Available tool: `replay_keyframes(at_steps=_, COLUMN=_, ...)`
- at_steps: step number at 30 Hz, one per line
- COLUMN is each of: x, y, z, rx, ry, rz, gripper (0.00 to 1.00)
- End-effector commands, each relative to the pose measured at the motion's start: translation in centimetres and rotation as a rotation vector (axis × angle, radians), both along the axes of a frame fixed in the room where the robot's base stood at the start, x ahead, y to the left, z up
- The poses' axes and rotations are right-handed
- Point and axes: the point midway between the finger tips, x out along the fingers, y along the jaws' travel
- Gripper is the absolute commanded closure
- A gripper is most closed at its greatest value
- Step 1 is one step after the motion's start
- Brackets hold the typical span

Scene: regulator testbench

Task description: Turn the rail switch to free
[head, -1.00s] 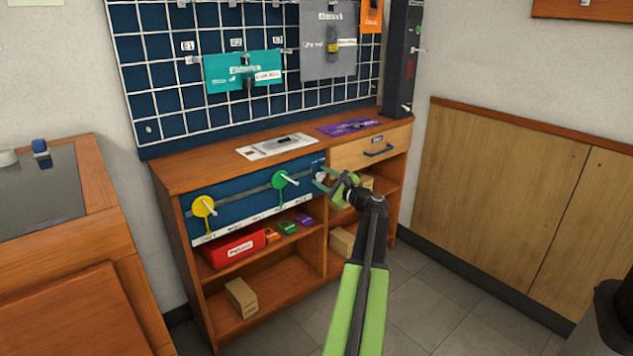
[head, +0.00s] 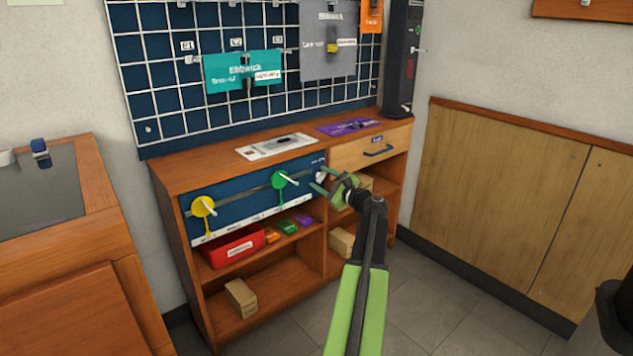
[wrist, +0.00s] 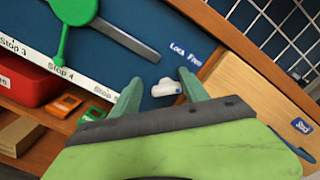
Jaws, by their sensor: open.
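The rail switch (wrist: 165,88) is a small white knob on the blue panel, seen in the wrist view just below the printed words "Lock Free" (wrist: 192,53). Its pointer direction is hard to tell. My gripper (wrist: 160,82) is open, with one green finger on each side of the switch in that view. Whether the fingers touch it is unclear. In the head view my gripper (head: 318,178) is at the right end of the blue panel (head: 240,202), where the switch is small and partly hidden.
A green disc with a pale peg (head: 281,180) and a yellow disc (head: 203,207) sit on the panel's grey rail, left of my gripper. A wooden drawer (head: 372,149) is to the right. A red bin (head: 234,247) and several small boxes occupy the shelves below.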

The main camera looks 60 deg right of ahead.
Motion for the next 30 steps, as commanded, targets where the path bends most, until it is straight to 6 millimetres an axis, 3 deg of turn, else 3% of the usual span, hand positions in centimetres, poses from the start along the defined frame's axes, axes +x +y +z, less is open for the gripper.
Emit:
replay_keyframes(at_steps=1, x=-1.9, y=-1.3, z=-0.5, rx=0.001, ry=0.014, rz=-0.045, gripper=0.36)
replay_keyframes(at_steps=2, x=-2.4, y=-1.1, z=-0.5, rx=0.001, ry=0.014, rz=-0.044, gripper=0.36)
replay_keyframes(at_steps=18, x=-14.7, y=4.6, z=0.3, rx=-0.007, ry=-0.002, rz=-0.012, gripper=0.36)
replay_keyframes(at_steps=23, x=-16.2, y=5.2, z=0.4, rx=-0.008, ry=-0.003, rz=-0.007, gripper=0.36)
replay_keyframes(at_steps=30, x=-16.4, y=5.3, z=0.4, rx=-0.008, ry=-0.003, rz=-0.004, gripper=0.36)
